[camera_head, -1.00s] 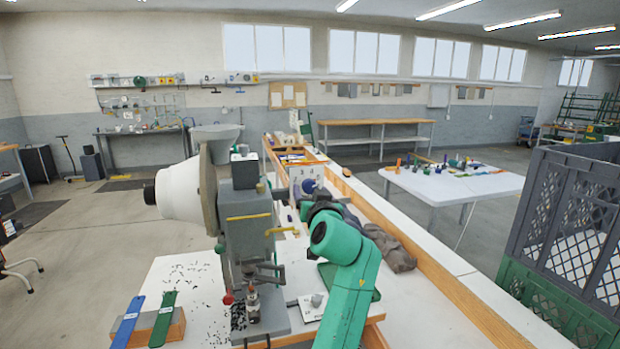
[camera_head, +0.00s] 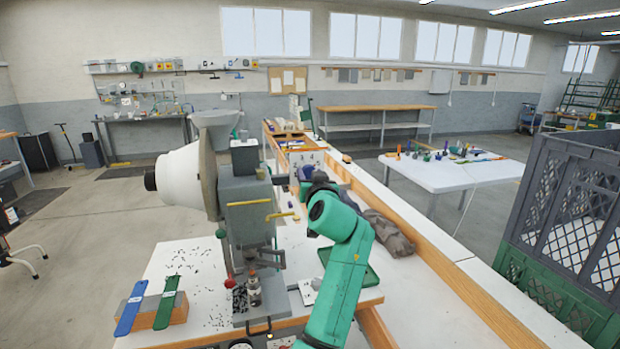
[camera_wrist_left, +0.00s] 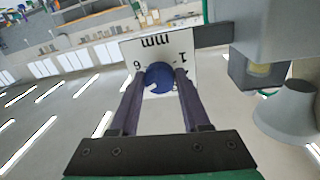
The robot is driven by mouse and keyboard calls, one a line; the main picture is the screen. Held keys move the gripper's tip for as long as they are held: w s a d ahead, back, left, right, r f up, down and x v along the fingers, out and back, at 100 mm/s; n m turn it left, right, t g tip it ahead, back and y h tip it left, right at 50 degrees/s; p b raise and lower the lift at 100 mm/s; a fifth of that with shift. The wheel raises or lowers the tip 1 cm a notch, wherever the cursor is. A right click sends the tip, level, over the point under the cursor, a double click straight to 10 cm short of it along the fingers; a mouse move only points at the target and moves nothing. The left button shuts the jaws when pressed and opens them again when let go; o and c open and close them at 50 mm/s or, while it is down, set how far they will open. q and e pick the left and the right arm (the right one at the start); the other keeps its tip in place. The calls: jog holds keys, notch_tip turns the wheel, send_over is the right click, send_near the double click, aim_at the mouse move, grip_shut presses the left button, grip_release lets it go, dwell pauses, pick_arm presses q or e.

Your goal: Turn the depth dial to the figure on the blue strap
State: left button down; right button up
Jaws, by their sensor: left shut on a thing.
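The depth dial is a blue round knob (camera_wrist_left: 158,77) on a white plate (camera_wrist_left: 178,50) marked "mm", "6" and "1", upside down in the left wrist view. My left gripper (camera_wrist_left: 159,80) is shut on the knob, one dark finger on each side. In the head view the left gripper (camera_head: 316,184) reaches the plate (camera_head: 304,158) on the grey press (camera_head: 247,190) and hides much of the dial. The blue strap (camera_head: 131,307) lies on a wooden block at the lower left; its white label is too small to read. My right gripper is not in view.
A green strap (camera_head: 167,303) lies beside the blue one. Small black bits are scattered on the white bench (camera_head: 205,320). A grey cloth (camera_head: 390,235) and a green tray (camera_head: 368,274) lie right of the press. Stacked crates (camera_head: 565,220) stand at the far right.

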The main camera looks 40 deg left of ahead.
pick_arm(q)
jog(key=shift+w+d+f+n+g+y+b, duration=0.1)
jog(key=shift+n+y+b, duration=0.25)
jog(key=shift+n+b, duration=2.65)
jog(key=shift+s+a+r+n+g+y+b, duration=0.1)
jog(key=shift+n+y+b, duration=0.2)
jog(key=shift+n+b, duration=2.7)
jog(key=shift+w+d+f+n+g+y+b, duration=0.1)
jog(key=shift+n+y+b, duration=0.25)
jog(key=shift+n+b, duration=2.6)
jog(key=shift+n, duration=0.35)
jog(key=shift+c, duration=2)
grip_release()
